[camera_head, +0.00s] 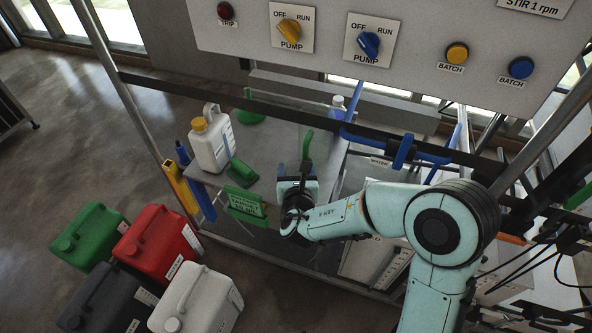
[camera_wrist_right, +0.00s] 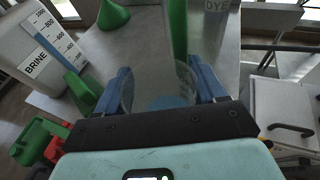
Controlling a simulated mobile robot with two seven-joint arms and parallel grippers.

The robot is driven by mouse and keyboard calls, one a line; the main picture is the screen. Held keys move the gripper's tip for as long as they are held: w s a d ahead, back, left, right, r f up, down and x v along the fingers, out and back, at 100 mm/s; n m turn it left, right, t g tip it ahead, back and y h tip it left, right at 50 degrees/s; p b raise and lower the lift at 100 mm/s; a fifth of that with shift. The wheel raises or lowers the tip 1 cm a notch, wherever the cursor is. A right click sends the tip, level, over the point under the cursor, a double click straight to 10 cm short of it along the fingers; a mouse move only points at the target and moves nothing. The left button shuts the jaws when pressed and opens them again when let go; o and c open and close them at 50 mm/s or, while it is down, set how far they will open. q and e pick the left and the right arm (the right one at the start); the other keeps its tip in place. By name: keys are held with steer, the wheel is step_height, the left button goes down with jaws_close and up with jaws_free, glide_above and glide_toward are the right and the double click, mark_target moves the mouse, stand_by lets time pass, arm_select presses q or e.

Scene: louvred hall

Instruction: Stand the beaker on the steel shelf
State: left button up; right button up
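The steel shelf (camera_head: 262,148) is a grey flat surface below the control panel. My right gripper (camera_head: 296,172) is at its front right part. In the right wrist view, the blue fingers of my right gripper (camera_wrist_right: 165,90) are on either side of a clear beaker (camera_wrist_right: 158,78) with blue at its bottom, and appear closed on its sides. The gripper body hides the beaker's near side and base, so I cannot tell whether it touches the shelf. The beaker cannot be made out in the head view. My left gripper is out of view.
A white brine jug (camera_head: 211,140), green funnel (camera_head: 250,116) and green scoop (camera_head: 240,172) are on the shelf's left part. A green upright object (camera_wrist_right: 178,28) and clear DYE container (camera_wrist_right: 208,28) stand beyond the beaker. Blue pipework (camera_head: 403,152) is right; jerrycans (camera_head: 158,243) are on the floor.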

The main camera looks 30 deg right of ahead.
steer(key=o, duration=0.4)
steer(key=shift+c, duration=0.2)
steer(key=shift+r, duration=0.1)
